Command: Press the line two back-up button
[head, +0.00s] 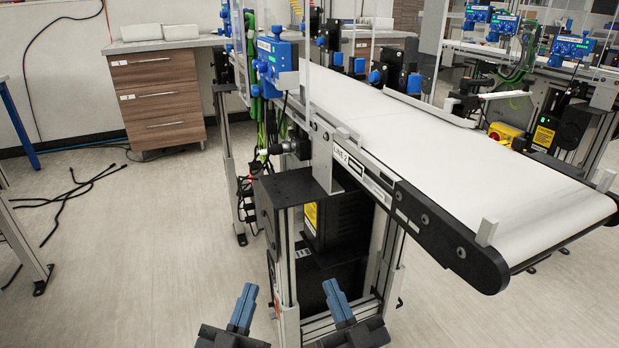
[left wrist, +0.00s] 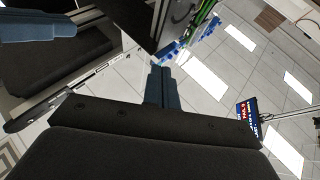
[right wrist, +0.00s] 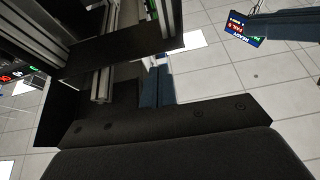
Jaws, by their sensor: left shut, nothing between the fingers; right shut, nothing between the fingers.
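The conveyor labelled LINE 2 (head: 440,140) runs from the centre to the right in the head view, with a white belt. I cannot make out a back-up button on it. A blue control box (head: 277,62) with small controls is mounted at its far left end. My left gripper (head: 247,288) is shut and empty at the bottom of the head view, in front of the conveyor's stand. My right gripper (head: 331,285) is shut and empty a little to its right, low before the black boxes under the belt. Both fingers also show in the left wrist view (left wrist: 162,72) and right wrist view (right wrist: 158,68).
The conveyor's dark rounded front end (head: 470,262) juts out above and right of my grippers. Black boxes (head: 330,285) fill its stand. Loose black cables (head: 75,190) lie on the floor at left. A wooden drawer cabinet (head: 158,95) stands behind. The floor at left is mostly clear.

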